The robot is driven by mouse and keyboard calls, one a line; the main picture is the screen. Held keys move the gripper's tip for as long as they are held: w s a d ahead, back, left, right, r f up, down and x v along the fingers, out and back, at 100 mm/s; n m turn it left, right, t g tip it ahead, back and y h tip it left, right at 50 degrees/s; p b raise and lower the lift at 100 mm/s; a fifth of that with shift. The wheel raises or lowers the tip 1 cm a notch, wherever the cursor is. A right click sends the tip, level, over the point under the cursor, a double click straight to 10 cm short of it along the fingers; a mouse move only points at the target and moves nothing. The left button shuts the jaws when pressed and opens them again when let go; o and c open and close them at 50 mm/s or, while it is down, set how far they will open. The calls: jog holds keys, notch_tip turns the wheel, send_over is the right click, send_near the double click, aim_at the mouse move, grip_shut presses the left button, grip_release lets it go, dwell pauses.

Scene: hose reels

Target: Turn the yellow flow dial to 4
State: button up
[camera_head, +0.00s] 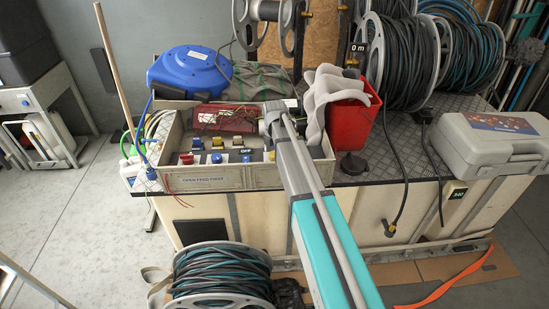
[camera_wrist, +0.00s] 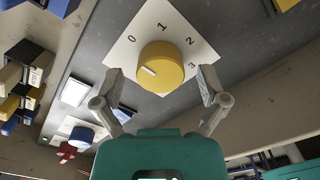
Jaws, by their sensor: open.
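The yellow flow dial (camera_wrist: 160,67) shows in the wrist view on a white plate (camera_wrist: 122,50) printed with 0, 1, 2 and 3. A 4 is not visible. The dial's white mark points left, with 0 the nearest visible number. My gripper (camera_wrist: 158,84) is open, with one finger at each side of the dial and visible space between. I cannot tell how deep the fingertips reach.
The panel has other switches and knobs, including a blue knob (camera_wrist: 82,135) and a red one (camera_wrist: 66,151) in the wrist view. A red bin (camera_head: 347,120) with grey cloth stands close right of my arm. A blue reel (camera_head: 190,70) lies behind the panel box.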

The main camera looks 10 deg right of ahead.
jog(key=shift+f, duration=0.2)
jog(key=c, duration=1.1)
